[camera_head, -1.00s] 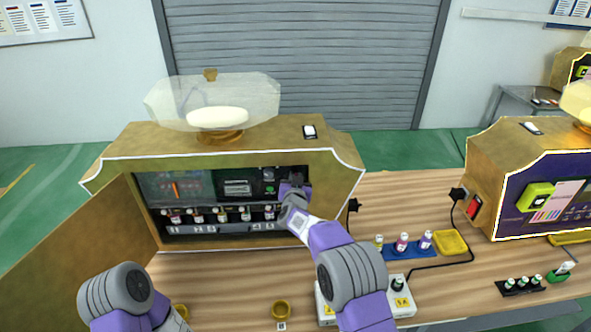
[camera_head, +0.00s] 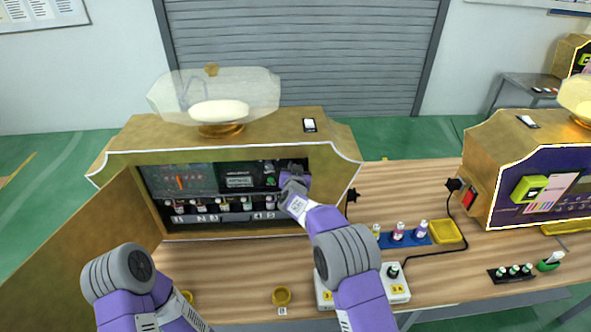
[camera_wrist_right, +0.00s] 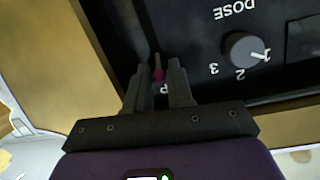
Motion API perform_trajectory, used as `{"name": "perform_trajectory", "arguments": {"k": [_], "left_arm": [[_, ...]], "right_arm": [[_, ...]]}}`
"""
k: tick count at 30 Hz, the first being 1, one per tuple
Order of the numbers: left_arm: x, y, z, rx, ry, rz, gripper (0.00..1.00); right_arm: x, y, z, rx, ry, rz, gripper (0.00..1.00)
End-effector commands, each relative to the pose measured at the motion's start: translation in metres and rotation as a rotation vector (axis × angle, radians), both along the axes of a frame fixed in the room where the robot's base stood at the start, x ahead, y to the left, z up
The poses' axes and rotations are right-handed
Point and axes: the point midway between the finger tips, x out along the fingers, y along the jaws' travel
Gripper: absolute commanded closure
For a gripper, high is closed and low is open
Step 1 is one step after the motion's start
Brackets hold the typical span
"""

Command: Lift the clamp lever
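The open perfume machine (camera_head: 240,144) stands on the table, its lit interior facing me. My right gripper (camera_head: 294,170) is at the upper right of its opening. In the right wrist view a thin lever with a pink-red knob (camera_wrist_right: 158,74), which seems to be the clamp lever, stands between the two fingers of my right gripper (camera_wrist_right: 160,72). The fingers are a little apart on either side of it, with a narrow gap showing. The lever's base is hidden. In the head view the lever is covered by my gripper. My left arm enters at lower left; its gripper is outside the frame.
A DOSE dial (camera_wrist_right: 243,50) sits close to the right of my right fingers. Several bottles (camera_head: 221,204) stand in a row inside the machine. The open door (camera_head: 92,222) is at left. A blue bottle tray (camera_head: 408,239) and a yellow tray (camera_head: 447,231) stand at right.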

Motion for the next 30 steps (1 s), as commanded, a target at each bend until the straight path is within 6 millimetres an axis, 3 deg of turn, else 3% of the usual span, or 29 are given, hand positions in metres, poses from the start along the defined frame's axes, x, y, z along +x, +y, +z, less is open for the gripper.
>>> {"name": "perform_trajectory", "arguments": {"k": [3,14,30], "left_arm": [[0.000,0.000,0.000,0.000,0.000,0.000,1.00],[0.000,0.000,-0.001,0.000,0.000,0.000,1.00],[0.000,0.000,-0.006,0.000,0.000,0.000,1.00]], "right_arm": [[0.000,0.000,0.000,0.000,0.000,0.000,0.64],[-0.004,0.000,0.000,0.001,0.001,-0.001,0.64],[-0.064,0.006,0.015,0.001,0.000,0.001,0.64]]}}
